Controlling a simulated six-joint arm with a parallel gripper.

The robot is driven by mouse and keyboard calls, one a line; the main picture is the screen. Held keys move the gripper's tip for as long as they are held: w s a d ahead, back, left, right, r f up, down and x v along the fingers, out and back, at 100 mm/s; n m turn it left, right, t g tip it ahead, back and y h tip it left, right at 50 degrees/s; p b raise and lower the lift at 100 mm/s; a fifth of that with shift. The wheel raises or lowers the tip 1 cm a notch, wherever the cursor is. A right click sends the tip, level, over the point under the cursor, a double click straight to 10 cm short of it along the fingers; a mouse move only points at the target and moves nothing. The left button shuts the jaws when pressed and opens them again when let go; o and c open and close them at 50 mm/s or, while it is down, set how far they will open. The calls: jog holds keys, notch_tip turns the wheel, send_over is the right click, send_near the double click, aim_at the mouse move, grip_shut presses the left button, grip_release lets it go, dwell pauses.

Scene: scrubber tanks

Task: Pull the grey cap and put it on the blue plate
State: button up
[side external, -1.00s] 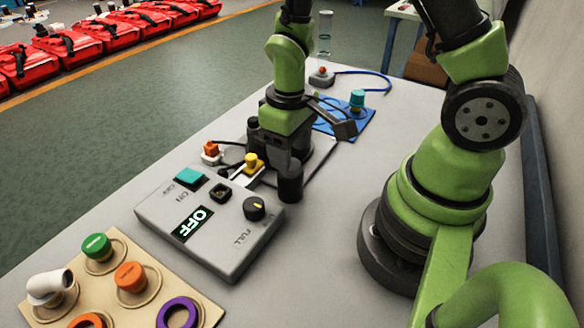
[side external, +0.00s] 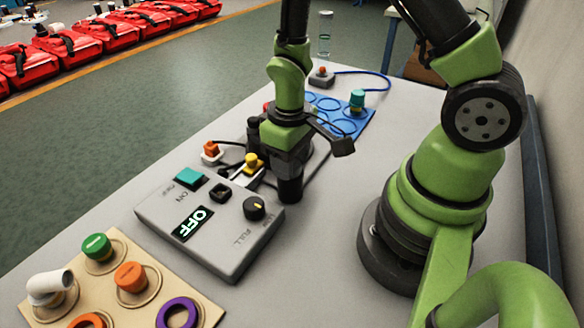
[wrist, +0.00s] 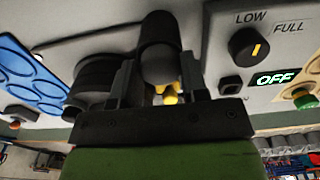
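My gripper (wrist: 157,75) points down beside the control box; in the side view its lower end (side external: 290,160) is just above a dark cylinder (side external: 290,188). In the wrist view its two fingers stand apart, on either side of a dark cylinder with a rounded grey end (wrist: 160,66). This may be the grey cap; I cannot tell for sure, nor whether the fingers touch it. The blue plate (side external: 325,121) with ring marks lies behind my gripper; it also shows at the left of the wrist view (wrist: 30,80). A teal cap (side external: 357,98) stands on it.
The grey control box (side external: 235,225) reads OFF and has a black knob (side external: 255,207). Yellow (side external: 253,162) and orange (side external: 210,149) parts stand close left of my gripper. A beige board (side external: 120,265) with coloured caps is in front.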

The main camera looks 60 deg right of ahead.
jog(key=shift+r, duration=1.1)
dwell(0.5)
jog(key=shift+r, duration=2.4)
